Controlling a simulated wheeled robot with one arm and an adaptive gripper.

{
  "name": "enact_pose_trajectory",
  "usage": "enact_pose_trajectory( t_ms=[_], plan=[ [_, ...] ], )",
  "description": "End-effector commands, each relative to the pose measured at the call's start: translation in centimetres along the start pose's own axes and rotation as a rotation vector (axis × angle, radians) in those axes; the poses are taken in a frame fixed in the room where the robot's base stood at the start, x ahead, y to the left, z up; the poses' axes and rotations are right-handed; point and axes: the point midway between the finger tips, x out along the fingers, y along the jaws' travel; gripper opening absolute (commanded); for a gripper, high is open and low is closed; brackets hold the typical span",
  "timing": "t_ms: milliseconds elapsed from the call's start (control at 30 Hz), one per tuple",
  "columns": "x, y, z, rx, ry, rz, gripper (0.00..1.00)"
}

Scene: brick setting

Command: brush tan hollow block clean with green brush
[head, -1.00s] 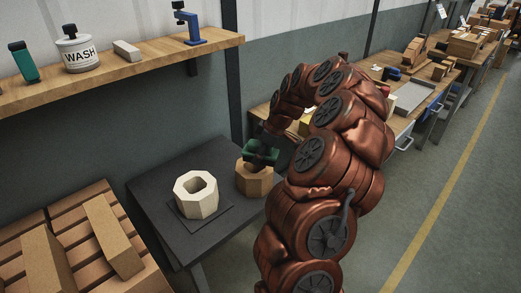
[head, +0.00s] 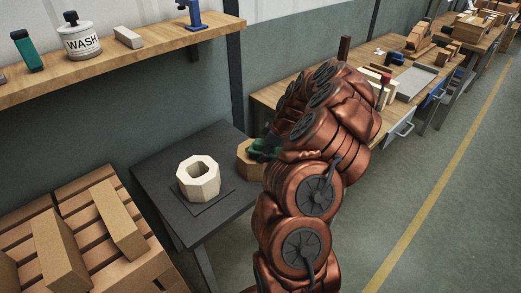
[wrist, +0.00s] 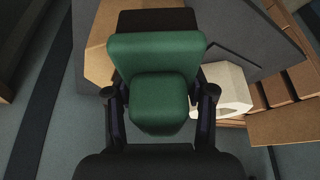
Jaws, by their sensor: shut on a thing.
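The tan hollow block (head: 248,160) stands on the dark side table (head: 228,199), right of the pale hollow block. My arm and the brush hide much of it in the head view. Part of it shows behind the brush at the upper left of the wrist view (wrist: 98,66). My gripper (wrist: 160,98) is shut on the green brush (wrist: 157,55), whose dark end points away over the tan block's area. In the head view the brush (head: 264,146) is at the tan block's right side; I cannot tell whether they touch.
A pale hollow block (head: 198,181) sits on a thin dark mat at the table's middle. A pallet of bricks (head: 75,240) is at the lower left. A shelf (head: 130,62) above holds a wash jar (head: 80,42) and a green-bodied item (head: 27,51). Open floor lies right.

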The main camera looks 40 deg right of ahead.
Motion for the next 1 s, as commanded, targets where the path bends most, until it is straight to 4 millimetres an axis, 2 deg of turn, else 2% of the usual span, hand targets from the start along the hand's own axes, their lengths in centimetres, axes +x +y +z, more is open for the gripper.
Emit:
enact_pose_trajectory(
  t_ms=[200,367,500,833,1000],
  plan=[
    [-0.7,2.0,1.2,0.007,0.000,0.006,0.04],
    [-0.7,1.9,1.4,0.010,0.000,0.003,0.04],
    [0.2,0.9,0.9,0.004,0.002,0.005,0.04],
    [0.9,-2.0,-1.0,-0.006,0.001,-0.002,0.04],
    [-1.3,-1.7,-2.0,-0.004,0.002,0.005,0.04]
  ],
)
